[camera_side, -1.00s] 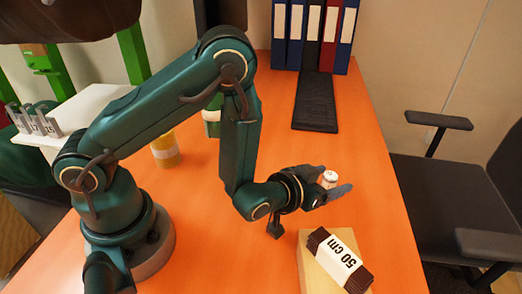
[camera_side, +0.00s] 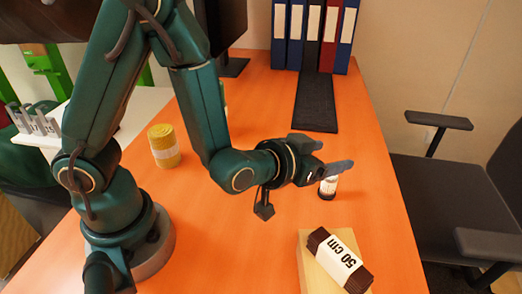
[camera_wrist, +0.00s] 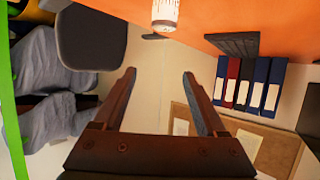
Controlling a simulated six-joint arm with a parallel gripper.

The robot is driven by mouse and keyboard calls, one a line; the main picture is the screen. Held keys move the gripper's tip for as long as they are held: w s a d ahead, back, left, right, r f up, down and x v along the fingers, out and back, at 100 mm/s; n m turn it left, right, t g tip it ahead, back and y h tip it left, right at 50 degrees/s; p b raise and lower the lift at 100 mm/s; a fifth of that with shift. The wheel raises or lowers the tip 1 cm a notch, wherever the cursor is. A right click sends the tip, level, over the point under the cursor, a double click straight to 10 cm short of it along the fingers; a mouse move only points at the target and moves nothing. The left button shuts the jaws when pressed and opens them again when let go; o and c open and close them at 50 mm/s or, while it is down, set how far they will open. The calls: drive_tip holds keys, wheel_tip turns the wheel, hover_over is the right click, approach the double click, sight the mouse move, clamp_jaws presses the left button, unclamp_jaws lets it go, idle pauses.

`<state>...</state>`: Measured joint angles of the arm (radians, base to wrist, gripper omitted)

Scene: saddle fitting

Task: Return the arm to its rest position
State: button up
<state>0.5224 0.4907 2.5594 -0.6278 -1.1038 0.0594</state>
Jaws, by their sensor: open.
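My gripper (camera_side: 337,154) is open, with nothing between its fingers. In the side view it hangs over the middle of the orange table, at the end of my bent arm. In the wrist view its two fingers (camera_wrist: 160,72) stand well apart with only background between them. A small bottle with a white label (camera_side: 328,187) stands upright on the table just below the fingertips, partly overlapped by one finger in the side view. It also shows at the top edge of the wrist view (camera_wrist: 165,14), clear of the fingers.
A dark brown bundle banded "50 cm" (camera_side: 340,258) lies on a pale wooden block (camera_side: 313,270) at the front. A yellow roll (camera_side: 164,145) stands near my arm. A black pad (camera_side: 316,103) and several binders (camera_side: 313,35) are at the back. A chair (camera_side: 450,190) stands right.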

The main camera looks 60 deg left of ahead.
drive_tip(key=s+a+r+n+t+h, duration=0.15)
drive_tip(key=a+r, duration=0.25)
drive_tip(key=r, duration=1.1)
drive_tip(key=s+a+f+m+g, duration=0.1)
drive_tip(key=s+f+g, duration=0.3)
drive_tip(key=s, duration=0.4)
drive_tip(key=s+a+f+m+g, duration=0.1)
drive_tip(key=s+f+g, duration=0.3)
drive_tip(key=s, duration=0.4)
drive_tip(key=shift+s+a+g, duration=0.2)
drive_tip(key=shift+a+g, duration=0.15)
drive_tip(key=shift+m, duration=0.25)
